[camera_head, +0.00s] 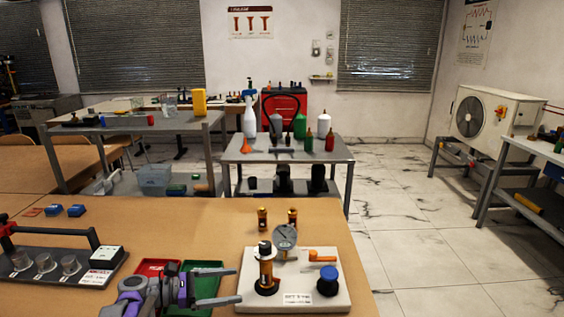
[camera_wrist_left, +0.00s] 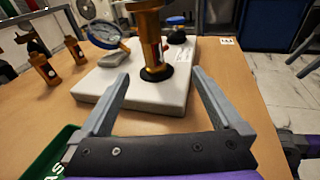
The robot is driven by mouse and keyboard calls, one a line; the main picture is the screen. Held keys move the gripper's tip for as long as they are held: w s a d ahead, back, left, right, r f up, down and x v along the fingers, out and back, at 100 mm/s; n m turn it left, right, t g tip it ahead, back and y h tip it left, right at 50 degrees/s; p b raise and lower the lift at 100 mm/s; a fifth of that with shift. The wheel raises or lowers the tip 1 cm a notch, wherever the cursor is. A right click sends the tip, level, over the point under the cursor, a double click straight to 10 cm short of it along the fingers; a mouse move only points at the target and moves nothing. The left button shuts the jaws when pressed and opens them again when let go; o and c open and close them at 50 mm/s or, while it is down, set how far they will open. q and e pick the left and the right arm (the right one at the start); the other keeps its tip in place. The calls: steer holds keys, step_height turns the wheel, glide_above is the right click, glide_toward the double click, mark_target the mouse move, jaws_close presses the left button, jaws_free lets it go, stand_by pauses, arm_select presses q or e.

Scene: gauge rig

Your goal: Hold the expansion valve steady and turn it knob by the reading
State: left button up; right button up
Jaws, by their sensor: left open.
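The brass expansion valve (camera_head: 267,270) stands upright on a pale base plate (camera_head: 300,300), with a dark knob (camera_head: 265,249) on top and a black ring at its foot. It also shows in the left wrist view (camera_wrist_left: 150,37), its top cut off. A round gauge (camera_head: 285,237) is beside it; in the left wrist view the gauge (camera_wrist_left: 103,33) is seen from a slant. My left gripper (camera_head: 231,285) is open and empty, left of the valve. In the left wrist view its fingers (camera_wrist_left: 161,75) point toward the valve, one to each side, apart from it. My right gripper is not seen.
The plate also carries a blue knob (camera_head: 328,276) and an orange lever (camera_head: 322,257). Two brass fittings (camera_head: 262,217) (camera_head: 292,217) stand behind it. Green (camera_head: 212,267) and red (camera_head: 148,268) trays lie near my left gripper. A dark rack (camera_head: 60,264) stands at left.

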mark_target(264, 279)
arm_select(q)
steer(key=shift+w+a+f, duration=0.2)
steer(key=shift+w, duration=0.1)
steer(key=shift+w+d, duration=0.1)
steer(key=x, duration=0.6)
steer(key=b+x, duration=0.1)
steer(key=x, duration=0.2)
steer(key=shift+w+d+r, duration=0.1)
steer(key=shift+d+r, duration=0.1)
steer(key=shift+d, duration=0.15)
